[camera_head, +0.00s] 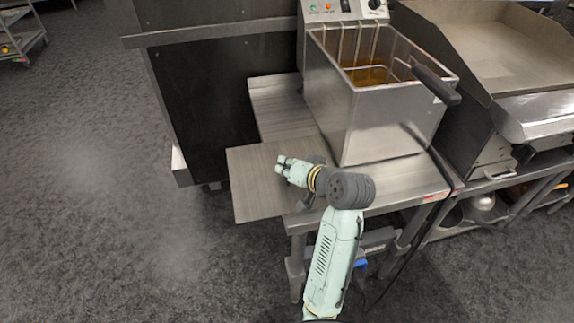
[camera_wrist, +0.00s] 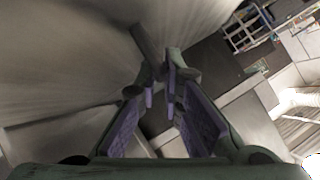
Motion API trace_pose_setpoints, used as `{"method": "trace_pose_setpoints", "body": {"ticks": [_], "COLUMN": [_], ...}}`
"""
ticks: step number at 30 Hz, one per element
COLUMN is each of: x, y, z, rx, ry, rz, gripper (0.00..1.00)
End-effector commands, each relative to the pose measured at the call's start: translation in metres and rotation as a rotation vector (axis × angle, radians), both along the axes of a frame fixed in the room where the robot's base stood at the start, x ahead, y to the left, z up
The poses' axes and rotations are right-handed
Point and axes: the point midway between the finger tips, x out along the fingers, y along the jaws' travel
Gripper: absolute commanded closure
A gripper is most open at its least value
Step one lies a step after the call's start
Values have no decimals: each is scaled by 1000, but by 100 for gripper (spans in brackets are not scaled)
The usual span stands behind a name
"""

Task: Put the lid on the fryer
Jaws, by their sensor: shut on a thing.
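The fryer (camera_head: 375,125) stands on a steel table, with its top open and amber oil showing inside. A wire basket (camera_head: 345,45) with a dark handle (camera_head: 436,84) sits in it. A flat rectangular metal panel, which looks like the lid (camera_head: 255,190), is left of the fryer and sticks out past the table's left edge. In the wrist view, my gripper (camera_wrist: 160,76) is shut on a dark bar that looks like the lid's handle (camera_wrist: 143,40). The brushed metal surface (camera_wrist: 65,55) fills the left of that view. My wrist hides the lid's right part in the head view.
The steel table (camera_head: 285,105) has bare top left of the fryer. A dark cabinet (camera_head: 205,100) stands behind at left. A flat griddle (camera_head: 490,40) stands close on the right. The floor (camera_head: 100,190) at left is clear.

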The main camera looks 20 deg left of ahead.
Motion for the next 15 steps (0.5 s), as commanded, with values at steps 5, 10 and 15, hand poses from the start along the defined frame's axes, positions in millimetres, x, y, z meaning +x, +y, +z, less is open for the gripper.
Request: {"method": "trace_pose_setpoints", "body": {"ticks": [5,10,15], "x": [0,0,0], "y": [0,0,0], "z": [1,-1,-1], "rx": [2,0,0], "ry": [-3,0,0], "rz": [0,0,0], "gripper": [100,86,74]}}
